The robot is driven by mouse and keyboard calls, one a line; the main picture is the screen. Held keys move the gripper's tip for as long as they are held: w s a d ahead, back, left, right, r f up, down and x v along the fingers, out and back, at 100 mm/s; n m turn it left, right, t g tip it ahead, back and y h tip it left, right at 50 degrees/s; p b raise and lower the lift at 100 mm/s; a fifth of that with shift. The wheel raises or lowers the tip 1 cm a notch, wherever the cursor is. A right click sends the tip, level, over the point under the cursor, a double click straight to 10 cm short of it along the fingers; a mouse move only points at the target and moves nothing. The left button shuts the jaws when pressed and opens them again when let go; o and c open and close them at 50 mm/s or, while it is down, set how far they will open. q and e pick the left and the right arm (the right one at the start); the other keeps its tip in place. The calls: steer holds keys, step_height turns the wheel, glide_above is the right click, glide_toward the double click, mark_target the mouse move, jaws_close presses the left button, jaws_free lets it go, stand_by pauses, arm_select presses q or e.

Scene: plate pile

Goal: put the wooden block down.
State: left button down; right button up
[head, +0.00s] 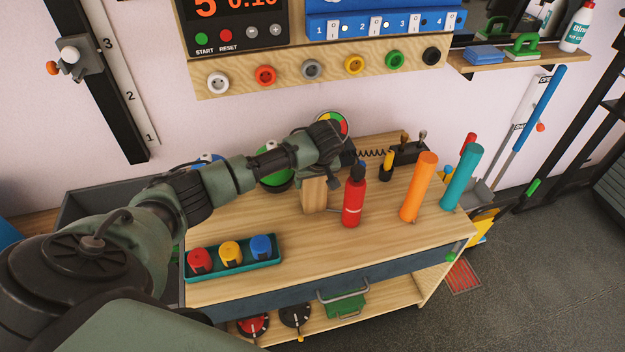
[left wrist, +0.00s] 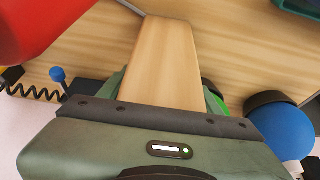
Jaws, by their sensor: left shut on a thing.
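The wooden block (head: 315,196) is pale and upright, just left of the red bottle in the head view. My left gripper (head: 319,178) is shut on its upper part from above. In the left wrist view the block (left wrist: 161,62) stretches out from the gripper (left wrist: 160,98) toward the wooden bench top (left wrist: 235,55). The block's lower end is close to the bench top (head: 300,265); I cannot tell whether it touches. My right gripper is in neither view.
A red bottle (head: 353,198) stands close to the block's right. Orange (head: 418,188) and teal (head: 461,178) cylinders stand farther right. A teal tray (head: 236,264) with red, yellow and blue pieces sits at the front left. The bench's front middle is clear.

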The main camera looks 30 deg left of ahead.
arm_select(q)
steer(key=shift+r, duration=0.1)
steer(key=shift+c, duration=1.6)
jaws_free()
